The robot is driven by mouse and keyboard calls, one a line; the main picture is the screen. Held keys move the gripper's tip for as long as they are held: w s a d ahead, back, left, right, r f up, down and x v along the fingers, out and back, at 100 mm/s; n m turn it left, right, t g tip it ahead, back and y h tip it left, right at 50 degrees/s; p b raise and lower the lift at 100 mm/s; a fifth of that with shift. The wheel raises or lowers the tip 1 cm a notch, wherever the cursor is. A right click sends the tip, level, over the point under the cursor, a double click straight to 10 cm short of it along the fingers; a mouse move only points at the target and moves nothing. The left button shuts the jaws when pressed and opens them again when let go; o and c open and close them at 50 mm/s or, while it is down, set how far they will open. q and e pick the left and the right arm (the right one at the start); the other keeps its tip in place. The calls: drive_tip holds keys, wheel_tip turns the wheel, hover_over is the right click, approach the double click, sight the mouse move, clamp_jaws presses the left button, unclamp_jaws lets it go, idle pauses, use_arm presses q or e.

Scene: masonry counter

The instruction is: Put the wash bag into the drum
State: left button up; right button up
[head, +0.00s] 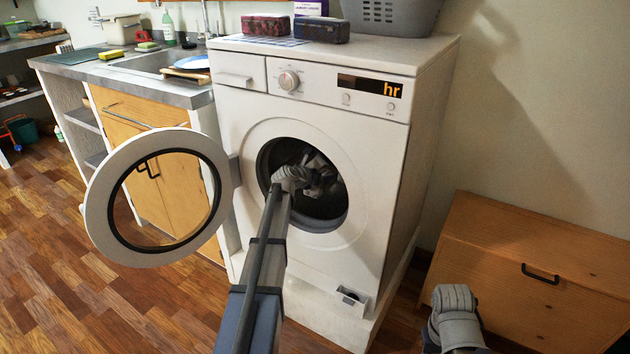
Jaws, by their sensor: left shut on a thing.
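The front-loading washing machine (392,146) stands in the middle with its round door (104,240) swung wide open to the left. My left gripper (322,182) reaches through the opening into the dark drum (322,212). It is shut on a pale grey bundle, which I take to be the wash bag (316,162); the gripper and the shadow hide most of it. My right gripper (455,302) is low at the right, away from the machine, and its fingers cannot be made out.
On the machine's top stand a red patterned box (266,25), a dark patterned box (322,30) and a grey basket (392,14). A sink counter (130,73) is at the left. A wooden chest (535,275) stands at the right.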

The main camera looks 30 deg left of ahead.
sight(325, 171)
use_arm(q)
drive_tip(key=shift+w+d+f, duration=0.1)
drive_tip(key=shift+w+f, duration=0.05)
drive_tip(key=shift+w, duration=0.7)
drive_tip(key=shift+w+d+f, duration=0.1)
drive_tip(key=shift+w, duration=0.75)
drive_tip(key=o, duration=1.4)
drive_tip(key=p+v, duration=0.3)
drive_tip(key=v, duration=0.5)
drive_tip(key=shift+a, duration=0.1)
drive_tip(key=shift+f, duration=0.1)
